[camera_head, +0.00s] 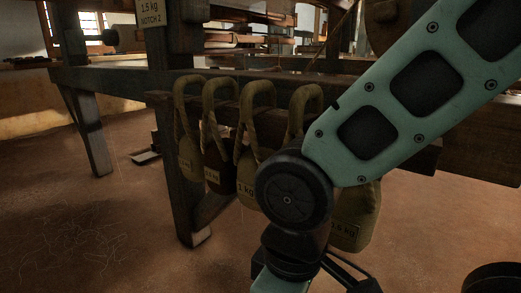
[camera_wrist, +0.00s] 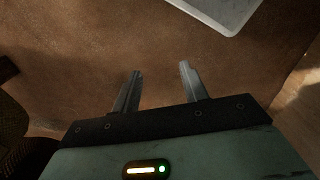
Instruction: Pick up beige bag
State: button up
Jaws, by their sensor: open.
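Several cloth weight bags with looped handles hang in a row from a dark wooden rail (camera_head: 155,97) in the head view. The leftmost bag (camera_head: 190,160) is olive-beige, the second (camera_head: 216,170) is darker brown, and the third (camera_head: 246,178) is beige with a "1 kg" label. A larger beige bag (camera_head: 362,208) hangs at the right, partly hidden behind my arm. Several look beige, so I cannot tell which is meant. My gripper (camera_wrist: 160,68) is open and empty in the wrist view, with bare floor beyond its fingers. Its fingers are out of the head view.
The loom's timber frame (camera_head: 125,77) and post (camera_head: 184,190) stand around the bags. A sign reading "1.5 kg NOTCH 2" (camera_head: 150,12) is on the upright above. A pale grey flat thing (camera_wrist: 222,8) lies at the top of the wrist view. The floor at left is clear.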

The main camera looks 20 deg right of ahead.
notch_tip(320, 180, up, 21)
jog(key=p, duration=1.9)
notch_tip(320, 180, up, 22)
jog(key=m+t+p, duration=0.2)
jog(key=m+p, duration=1.8)
jog(key=p, duration=1.2)
send_over(260, 86)
jog(key=s+d, duration=0.1)
jog(key=d, duration=0.2)
jog(key=w+f+b, duration=0.1)
jog(key=f+b, duration=0.2)
jog(key=f, duration=0.2)
jog(key=w+a+f+b, duration=0.1)
jog(key=f+b, duration=0.3)
jog(key=f, duration=0.2)
jog(key=w+a+f+b, duration=0.1)
jog(key=f+b, duration=0.2)
jog(key=f, duration=0.3)
jog(key=shift+b, duration=0.3)
grip_shut()
jog(key=shift+r, duration=0.1)
